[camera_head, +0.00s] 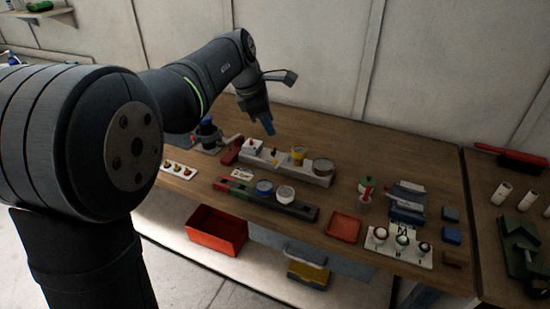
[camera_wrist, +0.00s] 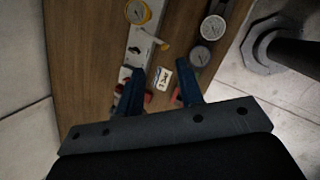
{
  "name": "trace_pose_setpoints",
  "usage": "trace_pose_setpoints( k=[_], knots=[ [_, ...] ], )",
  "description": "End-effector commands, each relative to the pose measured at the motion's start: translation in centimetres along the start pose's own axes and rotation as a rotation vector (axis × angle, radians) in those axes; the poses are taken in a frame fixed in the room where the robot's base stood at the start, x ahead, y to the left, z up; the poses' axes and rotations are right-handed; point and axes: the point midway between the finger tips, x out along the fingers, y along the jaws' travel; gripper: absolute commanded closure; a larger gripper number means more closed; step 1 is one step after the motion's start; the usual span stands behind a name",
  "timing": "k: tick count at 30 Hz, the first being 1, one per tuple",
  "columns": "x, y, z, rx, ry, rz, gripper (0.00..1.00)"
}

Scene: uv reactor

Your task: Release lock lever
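A yellow lever-like piece (camera_wrist: 155,42) sticks out from the pale fixture strip (camera_wrist: 140,62) in the wrist view; I cannot tell for sure that it is the lock lever.
A dark rail (camera_head: 300,210) with two round gauges lies in front of the strip. A red tray (camera_head: 344,227), a white panel with several round knobs (camera_head: 400,246) and blue blocks (camera_head: 452,235) are to the right. A red bin (camera_head: 215,232) is below the bench's front edge.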

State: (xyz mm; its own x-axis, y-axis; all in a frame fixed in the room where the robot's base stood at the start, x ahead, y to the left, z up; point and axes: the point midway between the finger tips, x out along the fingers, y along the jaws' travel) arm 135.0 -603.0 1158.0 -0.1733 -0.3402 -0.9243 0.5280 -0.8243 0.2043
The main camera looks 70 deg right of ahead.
Motion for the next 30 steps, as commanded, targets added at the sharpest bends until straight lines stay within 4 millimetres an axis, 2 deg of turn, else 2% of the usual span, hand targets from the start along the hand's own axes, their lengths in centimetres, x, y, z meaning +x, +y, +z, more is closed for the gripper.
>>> trace_pose_setpoints(
  k=[3,6,11,14,20,30],
  knots=[
    [-1.1,0.3,-1.8,-0.231,-0.004,-0.007,0.66],
    [-1.7,0.4,-2.8,-0.380,-0.006,-0.014,0.66],
    [-2.1,0.4,-3.5,-0.500,-0.007,-0.021,0.66],
    [-1.6,0.4,-3.5,-0.516,-0.007,-0.023,0.66],
    [1.7,0.2,-3.5,-0.513,-0.005,-0.026,0.66],
    [9.2,0.1,-3.4,-0.512,-0.005,-0.025,0.66]
  ],
)
